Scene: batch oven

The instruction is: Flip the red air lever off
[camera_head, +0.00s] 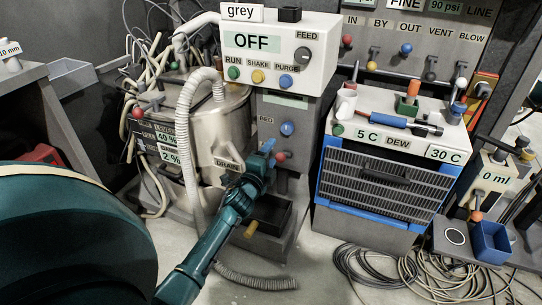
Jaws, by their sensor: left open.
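My left gripper (268,152), on a teal arm from the lower left, is at the lower front of the grey machine, below its blue knob. It is open, though its fingertips show small. A red knob (280,157) is right beside the fingertips; whether they touch it I cannot tell. Another red-tipped lever (347,40) is under the IN label on the back panel, and a red ball (138,113) is at the left by the 40 % display. No readable label says which is the air lever. My right gripper is not in view.
The grey control box (251,60) reads OFF. A steel vessel (216,130) with a ribbed hose stands left of the gripper. A blue-edged chiller (382,180) stands to the right, with tools on top. Loose cables (430,277) lie on the floor.

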